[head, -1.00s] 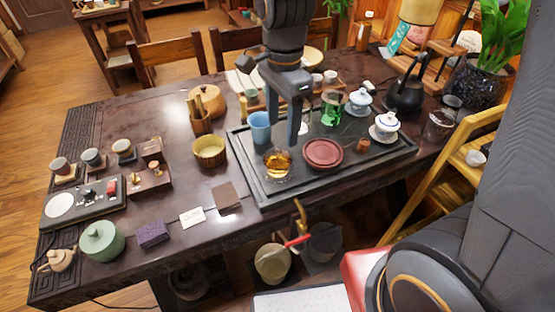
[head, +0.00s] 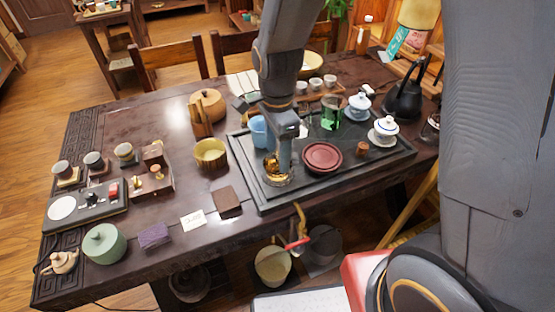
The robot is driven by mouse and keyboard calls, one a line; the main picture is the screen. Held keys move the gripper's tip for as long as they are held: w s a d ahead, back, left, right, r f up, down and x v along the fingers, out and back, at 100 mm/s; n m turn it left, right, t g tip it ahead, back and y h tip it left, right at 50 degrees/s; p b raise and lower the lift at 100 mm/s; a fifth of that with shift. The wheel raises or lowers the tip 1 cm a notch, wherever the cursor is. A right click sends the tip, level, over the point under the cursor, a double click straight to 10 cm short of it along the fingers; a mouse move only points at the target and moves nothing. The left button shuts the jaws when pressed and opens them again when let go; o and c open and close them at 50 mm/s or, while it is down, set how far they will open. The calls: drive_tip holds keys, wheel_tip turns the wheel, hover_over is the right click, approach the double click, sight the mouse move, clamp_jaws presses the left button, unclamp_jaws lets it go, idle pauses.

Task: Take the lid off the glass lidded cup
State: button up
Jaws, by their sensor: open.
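The glass cup (head: 277,181) holds amber tea and stands on the left front part of the dark tea tray (head: 265,203). My gripper (head: 281,161) is open and pointed down right at this cup. One finger hides part of the cup's top and right side. I cannot make out the lid, or whether the fingers touch it.
A dark red round dish (head: 322,156) lies just right of the cup. A blue cup (head: 258,132) stands behind left, partly behind my gripper. A green glass (head: 331,113) and white lidded cups (head: 383,132) (head: 358,106) stand farther right. A slatted bowl (head: 210,153) is left of the tray.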

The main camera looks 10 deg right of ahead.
drive_tip(key=c, duration=1.2)
